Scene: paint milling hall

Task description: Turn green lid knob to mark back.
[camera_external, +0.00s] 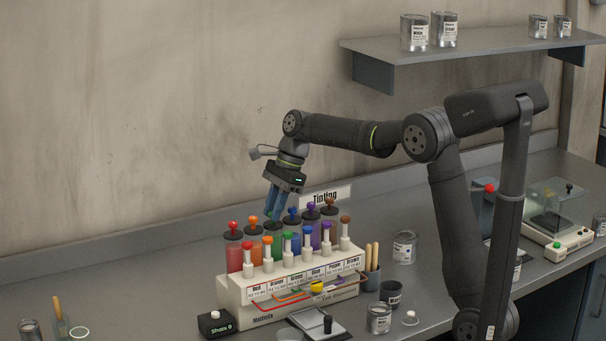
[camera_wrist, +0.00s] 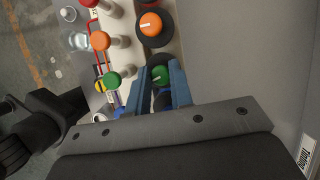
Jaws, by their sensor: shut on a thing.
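The green canister (camera_external: 273,243) stands third from the left in the back row of the cream tinting dispenser (camera_external: 236,292). Its round green lid knob (camera_wrist: 159,75) sits between my two blue fingers in the wrist view. My gripper (camera_external: 273,214) comes down from above and is shut on this knob; it also shows in the wrist view (camera_wrist: 160,82). In the external view the fingers mostly hide the knob. I cannot make out a mark on the lid.
The orange lid knob (camera_wrist: 151,23) is close beside my fingers, and the blue canister (camera_external: 292,235) is on the other side. A front row has a smaller green knob (camera_wrist: 112,80). A black Shaix box (camera_external: 215,323) and a paint can (camera_external: 404,247) flank the dispenser.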

